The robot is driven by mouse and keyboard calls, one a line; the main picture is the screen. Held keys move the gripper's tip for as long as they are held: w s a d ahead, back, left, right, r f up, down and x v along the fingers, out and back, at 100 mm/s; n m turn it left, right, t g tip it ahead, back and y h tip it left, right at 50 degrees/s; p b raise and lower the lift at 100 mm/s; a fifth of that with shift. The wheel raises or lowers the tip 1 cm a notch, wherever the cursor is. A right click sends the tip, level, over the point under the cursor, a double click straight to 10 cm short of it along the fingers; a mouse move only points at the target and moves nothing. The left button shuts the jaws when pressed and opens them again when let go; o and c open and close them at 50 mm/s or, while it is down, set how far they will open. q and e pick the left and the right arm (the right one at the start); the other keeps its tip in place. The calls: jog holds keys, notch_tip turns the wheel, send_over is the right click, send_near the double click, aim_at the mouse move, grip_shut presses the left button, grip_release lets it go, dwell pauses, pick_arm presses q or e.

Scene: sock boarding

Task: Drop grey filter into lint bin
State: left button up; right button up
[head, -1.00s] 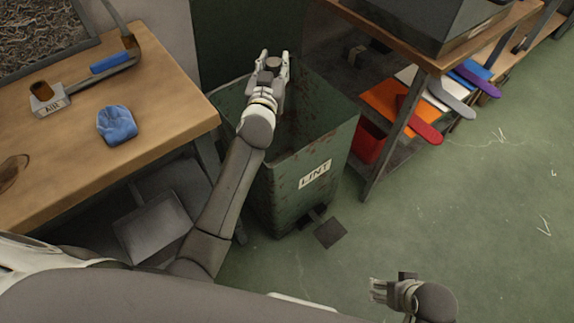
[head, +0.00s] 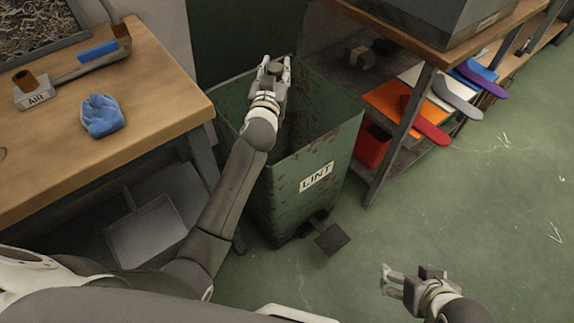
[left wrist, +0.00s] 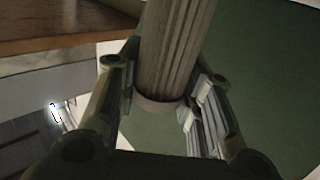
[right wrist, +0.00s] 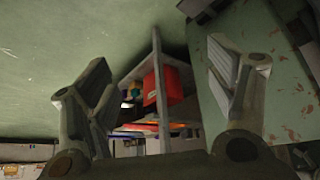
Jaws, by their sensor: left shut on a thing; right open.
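The green lint bin (head: 268,205), rust-spotted and marked LINT, stands open on the floor between the wooden table and the shelf. My left gripper (head: 272,70) is over the bin's opening near its far side. It is shut on the grey filter, a pleated cylinder (left wrist: 178,45) that shows between the fingers in the left wrist view. In the head view the filter is mostly hidden by the gripper. My right gripper (head: 410,278) is open and empty, low over the floor at the front right. The bin's side also shows in the right wrist view (right wrist: 285,120).
The wooden table (head: 150,110) holds a blue glove or cloth (head: 101,116) and an air tool (head: 75,72). The shelf (head: 400,150) at the right holds coloured boards and a red bin (head: 372,146). Open green floor lies at the right.

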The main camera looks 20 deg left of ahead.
pick_arm(q)
jog(key=shift+f+b, duration=0.4)
jog(key=shift+f, duration=0.3)
pick_arm(e)
jog(key=w+a+r+t, duration=0.2)
jog(key=w+r+t, duration=0.1)
jog(key=w, duration=0.2)
jog(key=shift+w+y, duration=0.35)
jog(key=shift+y, duration=0.05)
pick_arm(q)
jog(key=o, duration=1.2)
jog(key=shift+c, duration=0.2)
jog(key=s, duration=0.7)
jog(key=shift+s+d, duration=0.25)
jog(key=shift+d, duration=0.2)
